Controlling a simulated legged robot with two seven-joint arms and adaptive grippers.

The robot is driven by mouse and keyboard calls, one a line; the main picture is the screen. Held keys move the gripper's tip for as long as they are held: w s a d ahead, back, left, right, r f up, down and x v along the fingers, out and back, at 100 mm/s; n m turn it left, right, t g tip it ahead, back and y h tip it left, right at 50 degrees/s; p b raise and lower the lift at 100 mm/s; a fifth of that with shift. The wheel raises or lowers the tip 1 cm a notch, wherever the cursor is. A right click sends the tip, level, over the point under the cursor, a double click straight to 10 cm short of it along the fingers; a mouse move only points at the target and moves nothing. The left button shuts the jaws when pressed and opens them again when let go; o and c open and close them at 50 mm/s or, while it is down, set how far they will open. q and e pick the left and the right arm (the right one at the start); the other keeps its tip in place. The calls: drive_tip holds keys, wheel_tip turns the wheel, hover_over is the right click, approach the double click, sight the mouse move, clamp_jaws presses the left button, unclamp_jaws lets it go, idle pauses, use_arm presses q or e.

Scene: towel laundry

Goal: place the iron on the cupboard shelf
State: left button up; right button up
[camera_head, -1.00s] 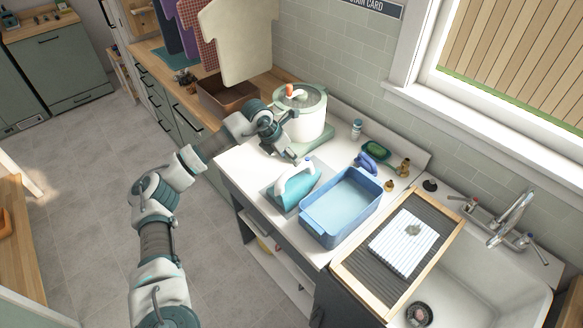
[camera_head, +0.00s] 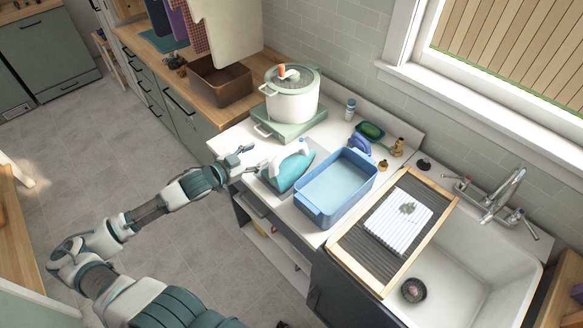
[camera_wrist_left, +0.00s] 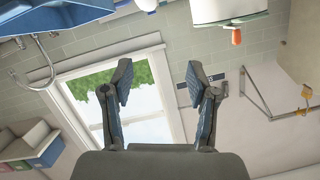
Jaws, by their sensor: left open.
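The iron (camera_head: 290,172), teal with a white handle, rests on a grey pad on the white counter, between the pot and the blue basin. My left gripper (camera_head: 254,158) is open and empty at the counter's front edge, just left of the iron and apart from it. In the left wrist view its two fingers (camera_wrist_left: 160,82) are spread with nothing between them, and the iron does not show. The open cupboard shelf (camera_head: 279,246) lies under the counter, partly visible, with small items on it. My right gripper is not in view.
A blue basin (camera_head: 311,211) stands right of the iron, beside the drying rack (camera_head: 344,250) and sink (camera_head: 470,268). A white pot (camera_head: 291,103) stands behind on a green base. A brown box (camera_head: 222,92) sits at the back left. The floor left of the counter is clear.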

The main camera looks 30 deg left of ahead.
use_arm(q)
wheel_tip(320, 180, down, 2)
drive_tip(key=s+n+g, duration=0.1)
drive_tip(key=s, duration=0.1)
drive_tip(key=b, duration=0.2)
approach(281, 154)
drive_tip(key=shift+w, duration=1)
drive_tip(key=x, duration=0.5)
drive_tip(key=p+x, duration=0.1)
drive_tip(key=x, duration=0.1)
drive_tip(key=shift+w+d+f, duration=0.2)
drive_tip(key=shift+d+f, duration=0.15)
drive_tip(key=shift+f, duration=0.05)
drive_tip(key=x, duration=0.5)
drive_tip(key=shift+w+a+f, duration=0.1)
drive_tip(key=shift+f, duration=0.15)
clamp_jaws()
drive_tip(key=shift+r, duration=0.2)
